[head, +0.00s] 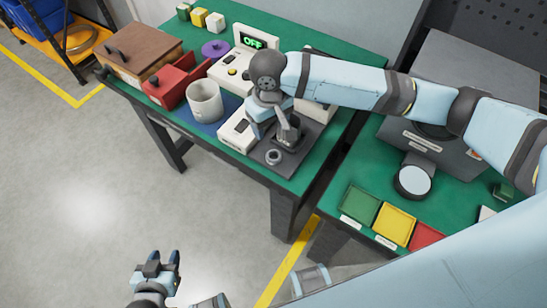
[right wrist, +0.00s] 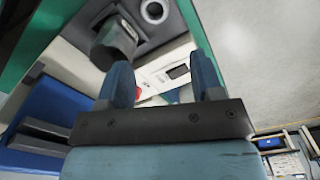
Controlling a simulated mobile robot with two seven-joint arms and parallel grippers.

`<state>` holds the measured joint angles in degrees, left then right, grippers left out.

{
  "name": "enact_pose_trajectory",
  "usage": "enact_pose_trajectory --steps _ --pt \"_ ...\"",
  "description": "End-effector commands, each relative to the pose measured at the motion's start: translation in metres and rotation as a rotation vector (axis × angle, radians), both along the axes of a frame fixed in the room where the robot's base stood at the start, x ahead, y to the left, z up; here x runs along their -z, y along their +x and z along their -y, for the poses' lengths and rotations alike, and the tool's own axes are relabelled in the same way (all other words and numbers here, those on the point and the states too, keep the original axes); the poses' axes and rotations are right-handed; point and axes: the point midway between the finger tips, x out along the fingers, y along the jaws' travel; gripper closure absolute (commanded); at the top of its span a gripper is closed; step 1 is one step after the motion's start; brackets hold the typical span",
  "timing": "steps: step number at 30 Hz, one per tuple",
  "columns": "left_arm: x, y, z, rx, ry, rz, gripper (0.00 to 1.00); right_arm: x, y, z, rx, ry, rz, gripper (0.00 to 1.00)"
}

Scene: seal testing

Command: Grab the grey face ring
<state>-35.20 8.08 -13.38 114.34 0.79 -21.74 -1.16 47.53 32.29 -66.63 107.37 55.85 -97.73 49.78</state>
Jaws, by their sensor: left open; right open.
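A small grey ring (head: 274,157), which looks like the face ring, lies on the front of a dark plate (head: 262,153) at the table's front edge. It also shows at the top of the right wrist view (right wrist: 154,10). My right gripper (head: 262,127) is beside the dark post on that plate, behind and left of the ring, partly hidden by its own wrist. In the right wrist view my right gripper (right wrist: 163,80) is open with no object clearly held between its fingers. My left gripper (head: 165,262) is open and empty over the floor, away from the table.
A dark post (head: 289,132) stands on the plate behind the ring. A second table holds green, yellow (head: 394,224) and red trays. The floor in front is clear.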

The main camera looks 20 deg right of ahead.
Motion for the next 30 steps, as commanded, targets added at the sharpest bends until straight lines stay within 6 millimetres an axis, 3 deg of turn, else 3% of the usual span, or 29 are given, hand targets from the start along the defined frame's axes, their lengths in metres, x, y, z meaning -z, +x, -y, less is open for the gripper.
enact_pose_trajectory --steps 10,30 --pt "0.002 0.000 0.001 -0.001 -0.003 -0.001 0.57 0.064 0.000 0.000 0.002 -0.001 -0.003 0.40" --pt "0.003 0.000 0.002 -0.002 -0.006 -0.003 0.57 0.132 -0.003 0.001 -0.001 0.000 0.001 0.40"
